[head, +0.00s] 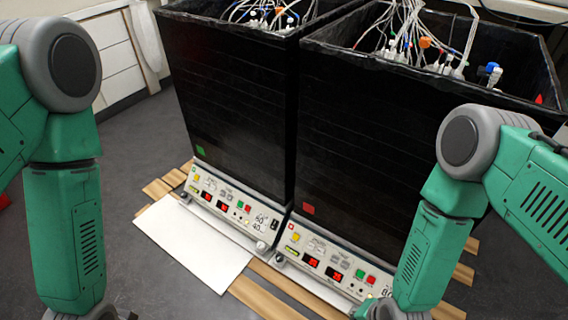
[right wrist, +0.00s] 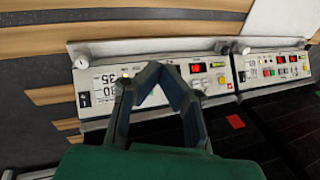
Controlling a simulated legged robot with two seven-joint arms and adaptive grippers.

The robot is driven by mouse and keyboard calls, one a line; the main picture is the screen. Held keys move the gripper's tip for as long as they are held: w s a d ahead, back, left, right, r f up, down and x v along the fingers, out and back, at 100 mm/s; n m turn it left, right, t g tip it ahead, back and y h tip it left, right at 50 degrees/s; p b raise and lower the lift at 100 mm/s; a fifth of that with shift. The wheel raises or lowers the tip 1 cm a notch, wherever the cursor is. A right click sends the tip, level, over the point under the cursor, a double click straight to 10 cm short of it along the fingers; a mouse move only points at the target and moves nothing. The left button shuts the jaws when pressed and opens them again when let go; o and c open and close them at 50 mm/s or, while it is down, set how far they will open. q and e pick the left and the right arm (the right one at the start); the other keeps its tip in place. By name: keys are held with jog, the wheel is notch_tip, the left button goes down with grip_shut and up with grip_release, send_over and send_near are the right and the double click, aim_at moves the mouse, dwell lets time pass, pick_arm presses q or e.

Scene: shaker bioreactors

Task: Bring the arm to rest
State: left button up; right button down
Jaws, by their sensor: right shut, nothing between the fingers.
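My right gripper (right wrist: 158,72) shows in the right wrist view with its dark green fingers shut and nothing between them. It is in front of a shaker's control panel (right wrist: 105,83); I cannot tell whether it touches it. In the head view my right arm (head: 432,235) hangs down in front of the right shaker, its gripper below the frame. My left arm (head: 65,235) hangs down at the left, clear of the shakers, and its gripper is below the frame too.
Two tall black shaker bins (head: 235,95) (head: 400,140) stand side by side, with tubes and cables inside. Their control panels (head: 232,208) (head: 325,262) face me above wooden slats (head: 262,300). A white board (head: 190,245) lies in front. Grey floor (head: 130,150) is open at the left.

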jog(key=s+d+r+n+g+h, duration=0.2)
jog(key=s+d+r+n, duration=0.75)
jog(key=r, duration=0.35)
pick_arm(q)
notch_tip(320, 180, up, 14)
jog(key=p, duration=1.3)
jog(key=shift+f, duration=0.25)
pick_arm(e)
notch_tip(320, 180, up, 13)
jog(key=shift+s+d, duration=0.15)
jog(key=shift+d, duration=0.05)
jog(key=shift+m, duration=0.25)
pick_arm(q)
jog(key=shift+f, duration=0.1)
jog(key=shift+c, duration=0.7)
